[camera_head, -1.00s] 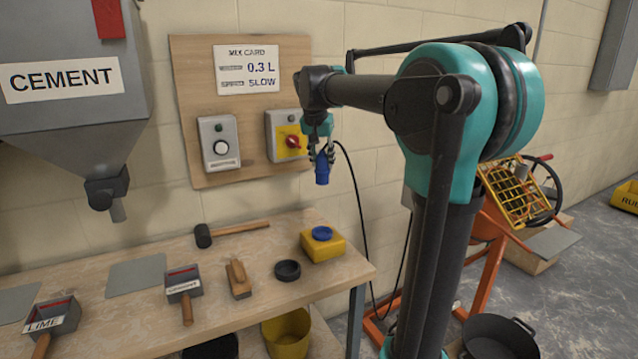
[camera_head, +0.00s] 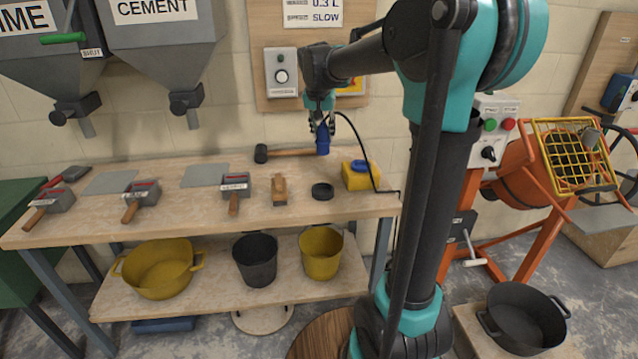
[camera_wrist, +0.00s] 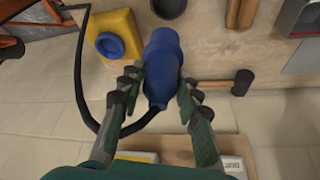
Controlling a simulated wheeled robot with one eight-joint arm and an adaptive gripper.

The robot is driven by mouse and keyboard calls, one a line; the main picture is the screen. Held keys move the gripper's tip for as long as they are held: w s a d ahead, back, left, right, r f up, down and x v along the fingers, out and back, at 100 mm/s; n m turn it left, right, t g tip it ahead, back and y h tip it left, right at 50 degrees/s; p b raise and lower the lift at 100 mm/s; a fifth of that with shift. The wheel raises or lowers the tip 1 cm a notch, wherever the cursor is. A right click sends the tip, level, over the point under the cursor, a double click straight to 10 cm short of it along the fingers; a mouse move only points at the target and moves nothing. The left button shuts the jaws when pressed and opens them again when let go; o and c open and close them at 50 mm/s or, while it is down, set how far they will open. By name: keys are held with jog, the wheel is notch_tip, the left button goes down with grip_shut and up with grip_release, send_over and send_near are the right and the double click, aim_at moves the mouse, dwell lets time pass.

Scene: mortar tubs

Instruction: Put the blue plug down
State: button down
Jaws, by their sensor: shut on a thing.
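The blue plug (camera_head: 322,139) hangs from my gripper (camera_head: 321,122) in the head view, above the back part of the workbench (camera_head: 225,205). In the wrist view my gripper (camera_wrist: 150,92) is shut on the blue plug (camera_wrist: 162,58), with fingers on both sides of it. A black cable (camera_head: 357,136) runs from the plug and loops down to the right. In the wrist view the cable (camera_wrist: 82,80) curves along the left. The plug is clear of the bench top.
A mallet (camera_head: 285,153) lies behind.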

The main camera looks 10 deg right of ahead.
notch_tip(320, 180, down, 16)
jog(key=shift+f, duration=0.1)
dwell(0.4)
jog(key=c, duration=1.1)
grip_release()
jog(key=shift+f, duration=0.1)
jog(key=v, duration=1.2)
jog(key=s+d+f+n, duration=0.1)
jog(key=s+d+f, duration=0.1)
jog(key=s+f, duration=0.3)
jog(key=s+d+f+n+y, duration=0.1)
jog(key=s+f, duration=0.5)
jog(key=s, duration=0.6)
jog(key=s+d+f+n, duration=0.2)
jog(key=s+f, duration=0.3)
jog(key=s, duration=0.4)
jog(key=shift+s+d+f+n+y, duration=0.15)
jog(key=shift+d+f+n+y, duration=0.15)
jog(key=shift+d, duration=0.05)
